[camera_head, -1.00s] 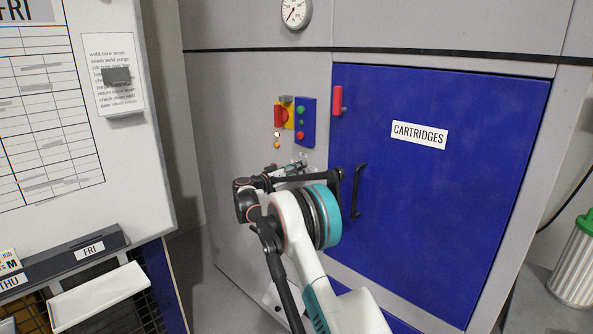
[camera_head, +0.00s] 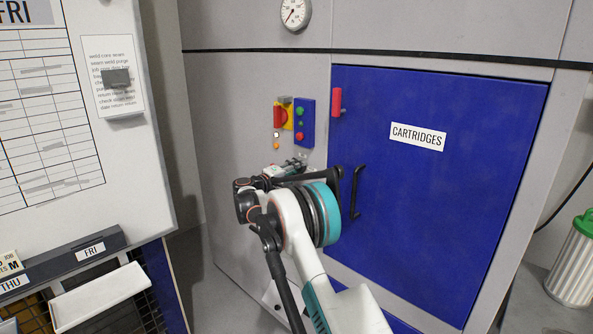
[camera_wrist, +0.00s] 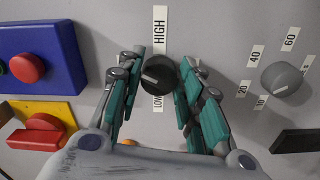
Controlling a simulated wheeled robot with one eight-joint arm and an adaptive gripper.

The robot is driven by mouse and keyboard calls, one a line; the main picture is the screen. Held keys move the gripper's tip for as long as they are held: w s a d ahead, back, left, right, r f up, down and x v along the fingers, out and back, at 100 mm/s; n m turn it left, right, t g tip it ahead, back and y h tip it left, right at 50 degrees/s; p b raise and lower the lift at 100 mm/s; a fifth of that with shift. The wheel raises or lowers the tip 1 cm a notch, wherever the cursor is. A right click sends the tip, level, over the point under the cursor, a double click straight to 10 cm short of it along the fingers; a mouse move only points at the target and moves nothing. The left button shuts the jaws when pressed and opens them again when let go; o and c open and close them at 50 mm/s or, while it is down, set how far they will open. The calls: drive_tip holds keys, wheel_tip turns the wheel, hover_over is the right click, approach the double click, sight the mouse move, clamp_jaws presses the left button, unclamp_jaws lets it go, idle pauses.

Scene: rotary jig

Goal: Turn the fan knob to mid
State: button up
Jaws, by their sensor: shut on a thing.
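The fan knob (camera_wrist: 158,74) is a small round black knob on the grey panel, with a light pointer line on its face. A HIGH label (camera_wrist: 160,27) is above it in the wrist view and a LOW label (camera_wrist: 158,102) below it. No MID label shows. My gripper (camera_wrist: 163,80) has its teal-padded fingers on both sides of the knob and is shut on it. In the head view my gripper (camera_head: 287,172) is at the grey panel, left of the blue door; the knob cannot be made out there.
A grey dial knob (camera_wrist: 281,78) with number labels is right of my fingers in the wrist view. A blue box with a red button (camera_wrist: 28,68) and a red switch on a yellow plate (camera_wrist: 38,132) are left. The blue CARTRIDGES door (camera_head: 440,200) has a black handle (camera_head: 356,190).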

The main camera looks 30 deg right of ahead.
drive_tip(key=n, duration=0.5)
drive_tip(key=shift+r, duration=0.1)
idle(0.4)
drive_tip(key=o, duration=1.1)
drive_tip(key=shift+c, duration=0.2)
drive_tip(key=shift+a, duration=0.15)
drive_tip(key=v, duration=1.1)
drive_tip(key=shift+a, duration=0.35)
drive_tip(key=shift+s, duration=0.1)
